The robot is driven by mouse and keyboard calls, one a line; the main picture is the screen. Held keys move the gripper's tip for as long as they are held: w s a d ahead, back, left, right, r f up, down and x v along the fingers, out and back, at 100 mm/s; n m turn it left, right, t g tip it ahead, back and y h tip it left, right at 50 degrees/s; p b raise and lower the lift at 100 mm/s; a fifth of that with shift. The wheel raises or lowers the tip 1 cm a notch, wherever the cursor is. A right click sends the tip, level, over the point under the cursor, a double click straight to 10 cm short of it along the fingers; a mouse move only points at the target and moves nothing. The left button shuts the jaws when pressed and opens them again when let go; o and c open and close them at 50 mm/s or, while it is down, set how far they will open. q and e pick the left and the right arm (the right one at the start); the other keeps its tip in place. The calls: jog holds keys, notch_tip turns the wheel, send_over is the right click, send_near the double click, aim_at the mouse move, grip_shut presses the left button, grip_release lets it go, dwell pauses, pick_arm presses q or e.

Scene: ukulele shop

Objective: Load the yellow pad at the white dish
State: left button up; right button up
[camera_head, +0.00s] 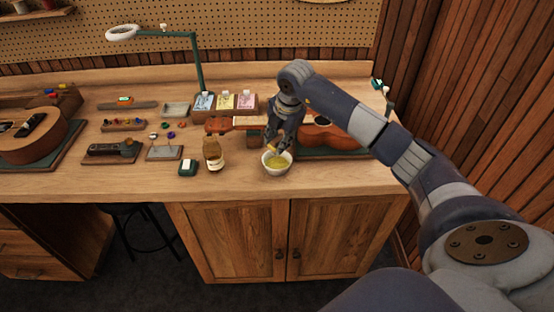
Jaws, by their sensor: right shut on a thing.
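The white dish (265,167) stands near the front edge of the workbench and holds a yellow-green content. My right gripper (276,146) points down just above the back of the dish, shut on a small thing. A little yellow (271,149) shows at its fingertips, which fits the yellow pad, though it is small and mostly hidden. I cannot tell whether it touches the content of the dish. My left gripper is not in view.
A ukulele (330,136) lies on a mat behind my right arm. A green lamp (197,65) rises at the back. Bare wood (235,185) lies in front.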

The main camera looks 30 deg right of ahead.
aim_at(278, 138)
dwell(0.6)
jog(key=shift+r+p, duration=1.35)
jog(key=shift+r, duration=0.7)
